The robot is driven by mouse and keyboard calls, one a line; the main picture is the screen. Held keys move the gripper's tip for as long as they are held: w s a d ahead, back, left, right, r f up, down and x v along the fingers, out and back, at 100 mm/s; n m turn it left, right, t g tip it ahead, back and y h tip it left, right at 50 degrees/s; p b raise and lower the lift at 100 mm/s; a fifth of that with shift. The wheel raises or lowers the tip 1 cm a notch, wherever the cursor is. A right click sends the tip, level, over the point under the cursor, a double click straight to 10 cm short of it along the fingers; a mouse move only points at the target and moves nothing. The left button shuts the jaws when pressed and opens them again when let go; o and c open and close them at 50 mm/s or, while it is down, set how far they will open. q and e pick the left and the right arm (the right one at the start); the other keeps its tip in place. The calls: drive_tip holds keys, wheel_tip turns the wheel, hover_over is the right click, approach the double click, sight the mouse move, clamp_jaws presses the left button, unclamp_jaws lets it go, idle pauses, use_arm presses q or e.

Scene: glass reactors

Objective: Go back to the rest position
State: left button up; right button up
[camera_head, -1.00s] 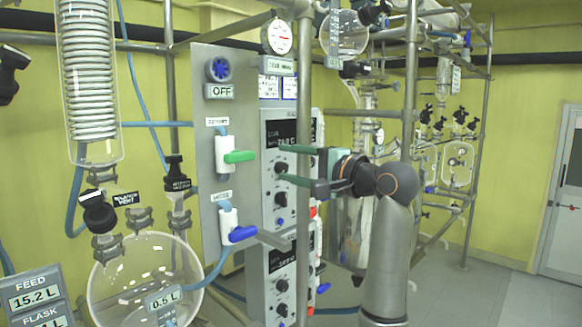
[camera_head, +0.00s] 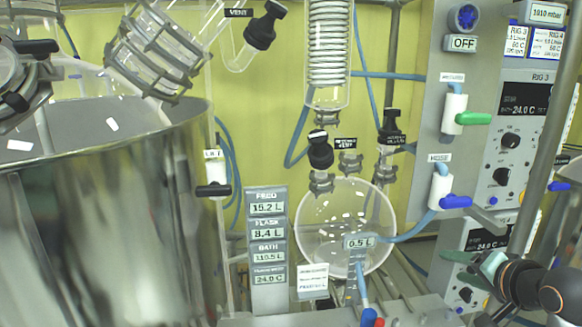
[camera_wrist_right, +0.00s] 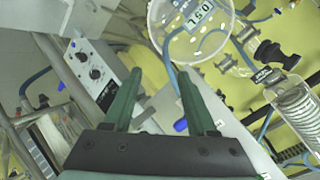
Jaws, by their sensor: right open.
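My right gripper (camera_head: 472,262) is at the lower right of the head view, in front of the lower control box of the grey panel. It is partly cut by the picture's edge region and seen at an angle. In the right wrist view its two green fingers (camera_wrist_right: 161,80) stand apart with nothing between them. Past the fingers, the wrist view shows the round glass flask (camera_wrist_right: 200,30) and a control box with knobs (camera_wrist_right: 90,70).
A large steel vessel (camera_head: 120,230) fills the left of the head view. The round flask marked 0.5 L (camera_head: 325,235) hangs mid-picture, beside a readout column (camera_head: 267,295). The grey panel (camera_head: 425,120) carries green and blue valve handles. Pipes and hoses crowd the space around my right gripper.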

drive_tip(key=s+a+f+n+g, duration=0.2)
drive_tip(key=s+a+f+n, duration=0.15)
drive_tip(key=s+f, duration=0.4)
drive_tip(key=s+a+f+n+g, duration=0.3)
drive_tip(key=s+a+f, duration=0.15)
drive_tip(key=f, duration=0.65)
drive_tip(key=s+a+f+n+g, duration=0.2)
drive_tip(key=s+a+f+n, duration=0.15)
drive_tip(key=s, duration=0.45)
drive_tip(key=s+a+f+n+g, duration=0.2)
drive_tip(key=s+f, duration=0.3)
drive_tip(key=s, duration=0.4)
drive_tip(key=w+a+f+t+y, duration=0.1)
drive_tip(key=w+a+f+t, duration=0.1)
drive_tip(key=f, duration=0.3)
drive_tip(key=w+a+f+t+y, duration=0.1)
drive_tip(key=w+a+f+t, duration=0.1)
drive_tip(key=w+f+t, duration=0.1)
wheel_tip(320, 180, down, 3)
drive_tip(key=shift+w+r+t, duration=0.1)
drive_tip(key=shift+w+t, duration=0.05)
drive_tip(key=shift+t, duration=0.45)
